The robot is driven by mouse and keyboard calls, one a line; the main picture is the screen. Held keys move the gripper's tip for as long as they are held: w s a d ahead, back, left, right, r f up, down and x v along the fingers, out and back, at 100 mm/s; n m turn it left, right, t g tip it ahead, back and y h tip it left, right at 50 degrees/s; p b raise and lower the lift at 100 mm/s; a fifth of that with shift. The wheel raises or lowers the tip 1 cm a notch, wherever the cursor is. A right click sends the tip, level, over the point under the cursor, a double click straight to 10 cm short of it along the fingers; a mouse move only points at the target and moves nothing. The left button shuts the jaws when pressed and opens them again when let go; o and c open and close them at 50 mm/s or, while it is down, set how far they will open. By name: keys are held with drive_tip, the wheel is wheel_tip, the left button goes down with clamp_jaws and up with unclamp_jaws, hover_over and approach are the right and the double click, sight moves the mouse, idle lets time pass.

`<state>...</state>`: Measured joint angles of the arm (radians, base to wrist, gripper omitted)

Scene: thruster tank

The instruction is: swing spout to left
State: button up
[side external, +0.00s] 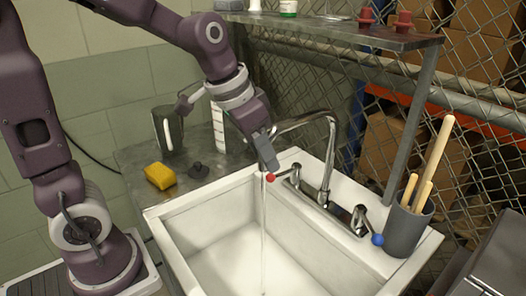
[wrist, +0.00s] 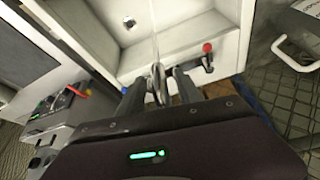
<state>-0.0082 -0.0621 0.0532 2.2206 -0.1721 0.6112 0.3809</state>
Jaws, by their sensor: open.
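The chrome spout (side external: 333,140) rises behind the white sink (side external: 185,203) and arches left in the side external view. A thin stream of water (side external: 262,235) falls from near its end into the basin. My gripper (side external: 267,158) is at the spout's outlet end, pointing down, and partly hides it. In the wrist view, the spout's end (wrist: 157,82) shows between the two open fingers of my gripper (wrist: 158,84); I cannot tell if either finger touches it. The red-knobbed handle (side external: 271,177) is just below the fingers, and the blue-knobbed handle (side external: 377,239) is at the right.
A metal shelf (side external: 340,34) with red items and bottles stands above the faucet. A grey cup (side external: 407,228) with wooden handles stands at the right.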

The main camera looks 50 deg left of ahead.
clamp_jaws()
idle(1.4)
